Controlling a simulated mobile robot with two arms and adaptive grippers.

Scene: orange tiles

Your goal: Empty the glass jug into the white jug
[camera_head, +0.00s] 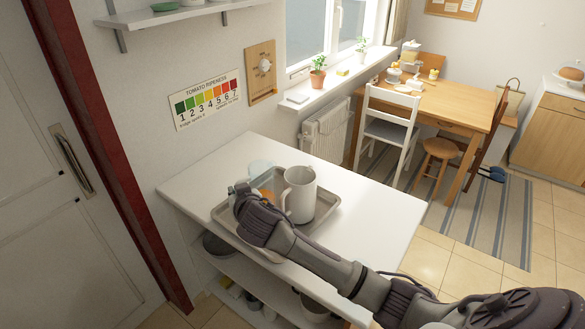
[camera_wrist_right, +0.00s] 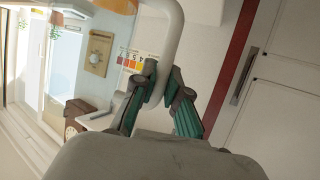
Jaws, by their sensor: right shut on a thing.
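The white jug (camera_head: 300,194) stands upright on a grey metal tray (camera_head: 322,213) on the white counter. The glass jug (camera_head: 264,181), with something orange in it, is just left of the white jug, partly hidden by my right gripper (camera_head: 240,190). In the right wrist view, my right gripper (camera_wrist_right: 161,82) is shut on the glass jug's pale curved handle (camera_wrist_right: 172,40). Orange contents (camera_wrist_right: 116,5) show at the top edge there. I cannot tell whether the glass jug touches the tray. My left gripper is not in view.
The white counter (camera_head: 375,215) is clear to the right of the tray. A wall (camera_head: 215,60) with a tomato ripeness chart (camera_head: 208,99) rises behind it. A shelf below holds pots and bowls (camera_head: 218,245). A white door (camera_head: 60,200) with a red frame is at left.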

